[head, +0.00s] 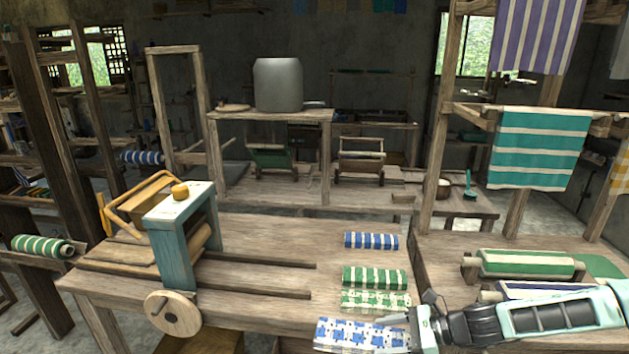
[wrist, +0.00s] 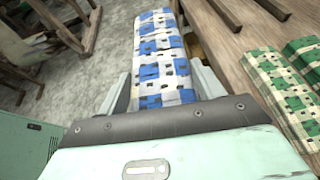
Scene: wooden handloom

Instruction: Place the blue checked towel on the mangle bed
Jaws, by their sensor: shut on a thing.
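The blue checked towel (head: 350,335) is a blue and white roll at the front edge of the wooden table in the head view. My gripper (head: 411,330) is shut on its right end. In the wrist view the towel (wrist: 160,60) runs away from between the two fingers (wrist: 160,85). The mangle (head: 172,235) has a teal frame, a yellow knob on top and a round wooden wheel in front. Its bed (head: 255,282) appears to be the slatted wooden surface running right from the frame. I cannot tell whether the towel touches the table.
A green checked roll (head: 375,300), a green striped roll (head: 374,276) and a blue striped roll (head: 371,240) lie behind the towel on the table. A teal striped cloth (head: 540,148) hangs at the right. The table's middle (head: 290,240) is clear.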

